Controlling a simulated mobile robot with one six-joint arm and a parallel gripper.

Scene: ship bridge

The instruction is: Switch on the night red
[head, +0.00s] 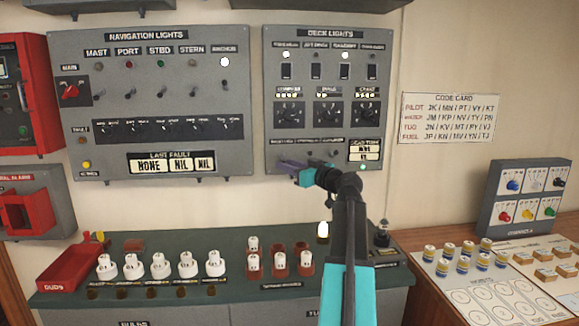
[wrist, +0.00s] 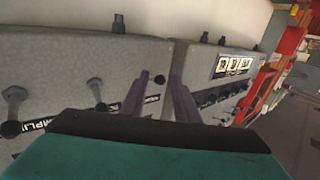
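The deck lights panel (head: 322,100) hangs on the wall. It has a top row of rocker switches with lamps, the first and third lit white, and three dials below. A row of small labels and controls runs along its lower edge, partly behind my gripper. I cannot read any label as night red. My gripper (head: 290,168) is at the panel's lower left corner, its purple fingers pointing left.
The navigation lights panel (head: 150,150) is close on the left, across a narrow gap. Below, the green-topped counter (head: 225,262) holds several white bulbs and a red tray (head: 75,268). A code card (head: 450,118) hangs right; a wooden desk with fuses stands below it.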

